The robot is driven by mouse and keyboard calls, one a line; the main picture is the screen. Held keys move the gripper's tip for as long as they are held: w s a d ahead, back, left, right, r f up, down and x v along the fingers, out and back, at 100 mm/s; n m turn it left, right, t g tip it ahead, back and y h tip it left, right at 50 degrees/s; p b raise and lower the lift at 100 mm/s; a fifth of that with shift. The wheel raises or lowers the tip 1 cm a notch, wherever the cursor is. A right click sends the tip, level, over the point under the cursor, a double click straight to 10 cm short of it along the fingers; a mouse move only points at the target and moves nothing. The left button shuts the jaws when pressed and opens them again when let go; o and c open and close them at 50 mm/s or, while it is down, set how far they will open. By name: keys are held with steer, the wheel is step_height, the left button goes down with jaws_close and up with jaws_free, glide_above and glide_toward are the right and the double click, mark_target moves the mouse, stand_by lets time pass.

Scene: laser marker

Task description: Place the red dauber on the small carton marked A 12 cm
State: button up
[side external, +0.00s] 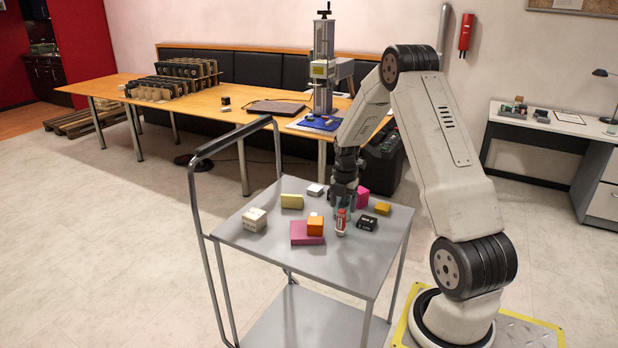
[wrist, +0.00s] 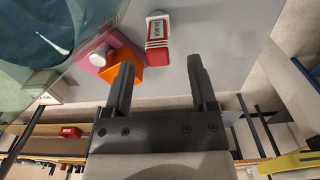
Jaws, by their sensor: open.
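The red dauber (side external: 341,222) stands on the grey cart top, near its middle right. In the wrist view the dauber (wrist: 158,45) shows its red body, white label and pale end just beyond the fingertips, roughly between their lines. My gripper (wrist: 161,66) is open with nothing between its fingers. In the side view my gripper (side external: 344,200) points down just above and behind the dauber. A cream carton (side external: 254,219) with dark marks sits at the cart's left; its marking is too small to read, so I cannot tell whether it is A.
A black box (side external: 367,223) is close right. Yellow (side external: 292,201), white (side external: 315,190), pink (side external: 363,197) and amber (side external: 382,208) blocks stand behind. The cart's front is clear.

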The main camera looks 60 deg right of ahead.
mark_target(342, 210)
steer(key=shift+f, duration=0.1)
steer(key=shift+w+f, duration=0.1)
steer(key=shift+f, duration=2.4)
jaws_close()
